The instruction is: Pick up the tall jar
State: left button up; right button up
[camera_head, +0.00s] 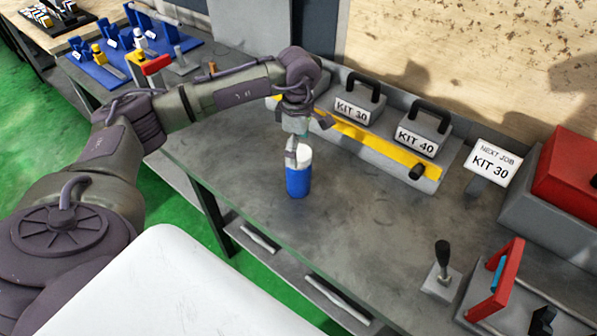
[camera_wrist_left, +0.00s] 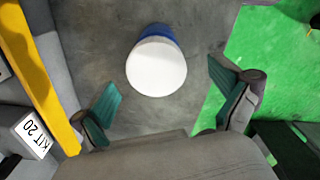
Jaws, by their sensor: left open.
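The tall jar (camera_head: 298,180) is blue with a white top and stands upright on the grey workbench (camera_head: 370,220), near its front edge. In the left wrist view the jar (camera_wrist_left: 156,66) shows from above, its round white lid in front of the blue body. My left gripper (camera_head: 297,146) is above the jar in the head view and hides part of its top. In the left wrist view its green-padded fingers (camera_wrist_left: 168,102) are spread, with the jar beyond them and between their lines. Nothing is held. My right gripper does not show.
A yellow-edged rack with KIT 30 (camera_head: 352,108) and KIT 40 (camera_head: 418,138) blocks stands behind the jar. A NEXT JOB KIT 30 sign (camera_head: 494,162) and a red box (camera_head: 568,175) are at right. A blue tool tray (camera_head: 125,65) is at left. Bench around the jar is clear.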

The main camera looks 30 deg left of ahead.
aim_at(298, 152)
pick_arm(q)
jog(key=f+p, duration=0.2)
jog(key=f, duration=0.2)
jog(key=shift+w+f, duration=0.1)
jog(key=shift+w, duration=0.1)
jog(key=shift+f, duration=0.6)
jog(key=shift+r, duration=0.1)
jog(key=c, duration=1.7)
jog(key=shift+o, duration=0.2)
